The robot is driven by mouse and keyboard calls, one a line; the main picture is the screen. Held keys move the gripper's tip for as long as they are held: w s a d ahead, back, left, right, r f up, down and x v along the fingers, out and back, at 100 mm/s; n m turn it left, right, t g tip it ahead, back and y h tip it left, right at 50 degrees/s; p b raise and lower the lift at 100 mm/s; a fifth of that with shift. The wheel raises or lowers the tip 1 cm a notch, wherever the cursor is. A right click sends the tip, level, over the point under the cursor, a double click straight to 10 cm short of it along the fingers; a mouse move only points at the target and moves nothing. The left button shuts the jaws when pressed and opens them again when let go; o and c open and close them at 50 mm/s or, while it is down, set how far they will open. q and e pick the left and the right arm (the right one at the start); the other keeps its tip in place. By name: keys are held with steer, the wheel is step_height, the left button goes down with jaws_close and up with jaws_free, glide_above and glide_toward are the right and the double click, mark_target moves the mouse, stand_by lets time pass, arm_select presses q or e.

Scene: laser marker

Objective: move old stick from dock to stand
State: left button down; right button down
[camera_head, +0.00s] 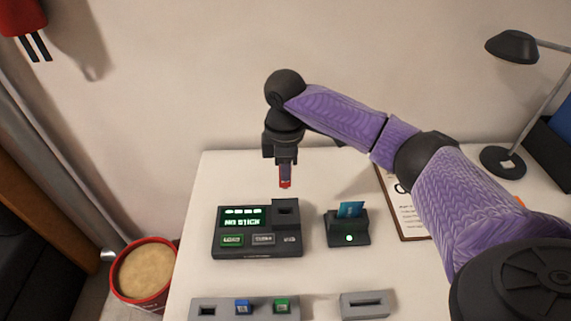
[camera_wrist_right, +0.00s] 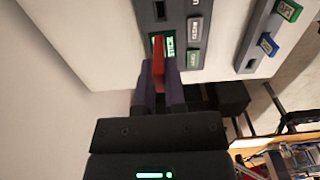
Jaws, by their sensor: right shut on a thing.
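My right gripper (camera_head: 284,168) is shut on a red stick (camera_head: 285,184) and holds it pointing down, above and behind the dock. The red stick (camera_wrist_right: 158,62) also shows between the fingertips in the right wrist view. The dark dock (camera_head: 231,247) has a green-lit screen reading "NO STICK" and an empty-looking slot in the raised block at its right. The grey stand (camera_head: 223,305) is at the front edge of the head view, with a blue stick (camera_head: 242,307) and a green stick (camera_head: 281,306) in it and an open slot at its left. My left gripper is not in view.
A black card reader (camera_head: 348,238) with a blue card stands right of the dock. A grey slotted block (camera_head: 368,305) lies right of the stand. A clipboard (camera_head: 409,218) is partly behind my right arm. A lamp (camera_head: 512,46) stands at the back right.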

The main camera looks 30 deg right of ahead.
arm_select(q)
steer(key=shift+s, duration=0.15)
